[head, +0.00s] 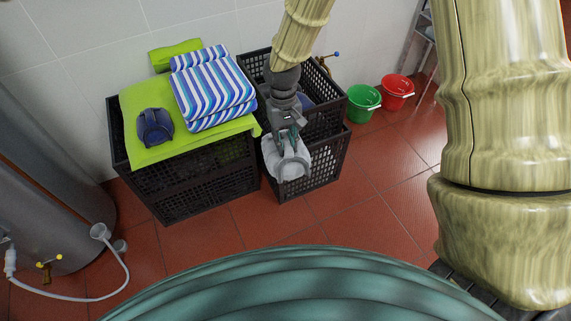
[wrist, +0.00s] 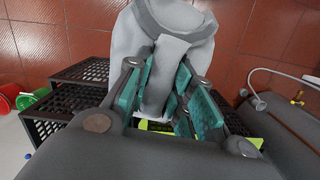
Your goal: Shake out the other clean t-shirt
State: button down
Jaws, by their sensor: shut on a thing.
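A pale grey-white t-shirt (head: 286,160) with a darker grey band hangs from my gripper (head: 287,137) at the front of the right-hand black crate. In the wrist view the t-shirt (wrist: 172,45) is bunched, with a fold of it between the teal finger pads of my gripper (wrist: 165,90). My gripper is shut on this fold. The lower part of the shirt overlaps the crate front in the head view; I cannot tell whether it touches it.
The black crate (head: 330,150) under my arm holds something blue. The crate at left (head: 200,185) bears a green cloth (head: 150,105), striped folded towels (head: 213,87) and a dark blue item (head: 155,127). Green (head: 363,104) and red (head: 397,92) buckets stand right. Red floor is clear in front.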

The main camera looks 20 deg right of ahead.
notch_tip(320, 180, up, 13)
jog(key=shift+w+f, duration=0.1)
jog(key=shift+f, duration=9.95)
jog(key=shift+r, duration=0.1)
